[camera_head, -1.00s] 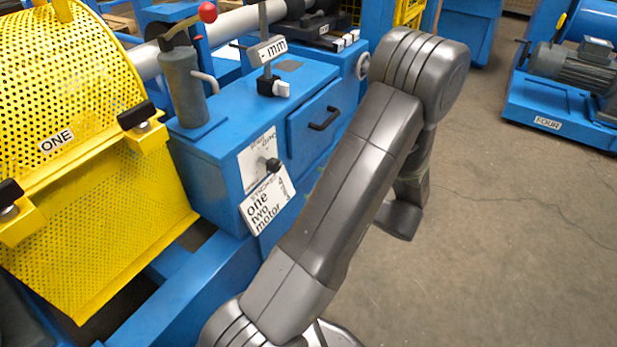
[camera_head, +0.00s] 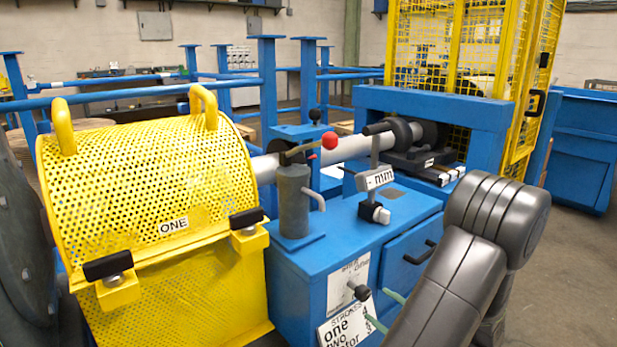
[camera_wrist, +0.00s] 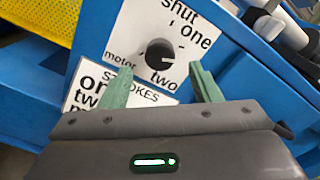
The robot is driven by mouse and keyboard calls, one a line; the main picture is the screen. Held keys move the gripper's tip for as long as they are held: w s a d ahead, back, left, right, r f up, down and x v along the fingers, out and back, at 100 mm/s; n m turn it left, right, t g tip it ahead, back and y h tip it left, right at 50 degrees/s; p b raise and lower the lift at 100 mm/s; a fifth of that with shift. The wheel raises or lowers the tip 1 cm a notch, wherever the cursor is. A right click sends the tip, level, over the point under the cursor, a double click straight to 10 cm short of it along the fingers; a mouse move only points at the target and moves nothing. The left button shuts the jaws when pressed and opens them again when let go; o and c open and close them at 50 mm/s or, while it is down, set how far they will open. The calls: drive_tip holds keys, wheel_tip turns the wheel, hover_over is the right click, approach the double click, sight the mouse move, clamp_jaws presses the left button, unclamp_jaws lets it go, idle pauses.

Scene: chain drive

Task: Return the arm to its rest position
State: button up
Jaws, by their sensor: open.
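My gripper (camera_wrist: 160,68) is open, its two green fingers apart with nothing held between them. In the wrist view its fingers stand on either side of a black selector knob (camera_wrist: 157,54) on a white dial plate (camera_wrist: 120,35) lettered "shut", "one", "two" and "motor". I cannot tell whether the fingers touch the plate. In the head view the green fingertips (camera_head: 386,310) show just right of the knob (camera_head: 361,292), at the blue cabinet's front. My grey arm (camera_head: 455,280) fills the lower right and hides part of the cabinet front.
A yellow perforated guard (camera_head: 150,175) marked "ONE" stands left of the blue cabinet (camera_head: 300,260). A grey hand pump (camera_head: 293,200) with a red-knobbed lever and a "mm" sign (camera_head: 376,179) stand on top. A drawer handle (camera_head: 419,253) juts out. Open floor (camera_head: 575,270) lies right.

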sight(367, 295)
drive_tip(key=b+x, duration=0.1)
drive_tip(key=x, duration=0.4)
drive_tip(key=shift+w+a, duration=0.25)
drive_tip(key=shift+w, duration=0.05)
drive_tip(key=shift+d, duration=0.1)
drive_tip(key=p+v, duration=0.3)
drive_tip(key=v, duration=1)
drive_tip(key=b+x, duration=0.3)
drive_tip(key=x, duration=1)
drive_tip(key=shift+f, duration=0.1)
drive_tip(key=shift+r+m+p, duration=0.4)
drive_tip(key=shift+m+p, duration=0.1)
drive_tip(key=shift+p, duration=0.1)
drive_tip(key=m+p, duration=0.4)
drive_tip(key=m, duration=0.1)
drive_tip(key=shift+f+m, duration=0.1)
drive_tip(key=shift+m, duration=0.3)
drive_tip(key=p+v, duration=0.2)
drive_tip(key=v, duration=1.1)
drive_tip(key=shift+s+f, duration=0.2)
